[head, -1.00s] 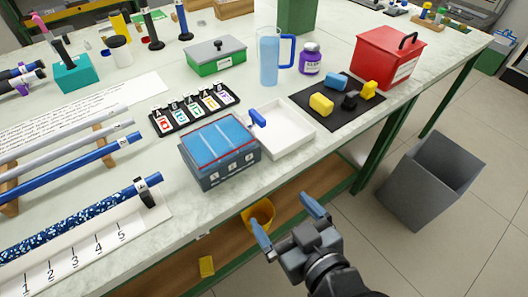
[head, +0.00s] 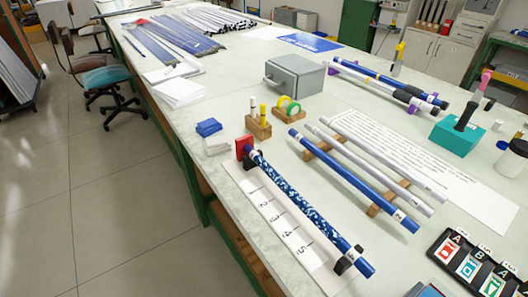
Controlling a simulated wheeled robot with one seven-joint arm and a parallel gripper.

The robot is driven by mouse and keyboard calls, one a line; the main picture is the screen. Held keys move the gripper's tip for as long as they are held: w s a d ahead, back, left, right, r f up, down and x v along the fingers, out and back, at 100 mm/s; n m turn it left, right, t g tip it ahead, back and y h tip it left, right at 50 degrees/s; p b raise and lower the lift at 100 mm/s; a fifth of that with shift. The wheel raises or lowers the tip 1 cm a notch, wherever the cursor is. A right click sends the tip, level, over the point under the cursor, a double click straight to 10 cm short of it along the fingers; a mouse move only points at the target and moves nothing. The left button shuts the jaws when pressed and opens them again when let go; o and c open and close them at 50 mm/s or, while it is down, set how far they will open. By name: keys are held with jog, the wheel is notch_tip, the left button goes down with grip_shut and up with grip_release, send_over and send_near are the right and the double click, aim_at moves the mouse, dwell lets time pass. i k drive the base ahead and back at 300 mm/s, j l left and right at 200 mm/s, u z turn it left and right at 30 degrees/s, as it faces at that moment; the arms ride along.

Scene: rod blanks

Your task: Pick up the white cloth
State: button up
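A white, flat, folded-looking stack (head: 178,92) lies on the table near its left edge in the head view; it may be the white cloth, but I cannot tell cloth from paper. A smaller white block-like piece (head: 217,145) lies nearer, beside a blue one (head: 208,128); its material is also unclear. My gripper is not in this view.
A grey metal box (head: 294,75) stands right of the white stack. A patterned blue rod (head: 300,203) rests on a numbered board (head: 262,208). Plain rods (head: 355,180) lie on wooden supports.

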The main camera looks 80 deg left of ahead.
aim_at(216, 145)
jog(key=i+l+u, duration=0.1)
jog(key=u, duration=0.3)
jog(key=i+l+u, duration=0.1)
jog(key=u, duration=0.35)
jog(key=l+u, duration=0.15)
jog(key=u, duration=0.25)
jog(key=i+u, duration=0.1)
jog(key=u, duration=0.25)
jog(key=j+u, duration=0.1)
jog(key=u, duration=0.3)
jog(key=i+u, duration=0.15)
jog(key=u, duration=0.2)
jog(key=i, duration=0.25)
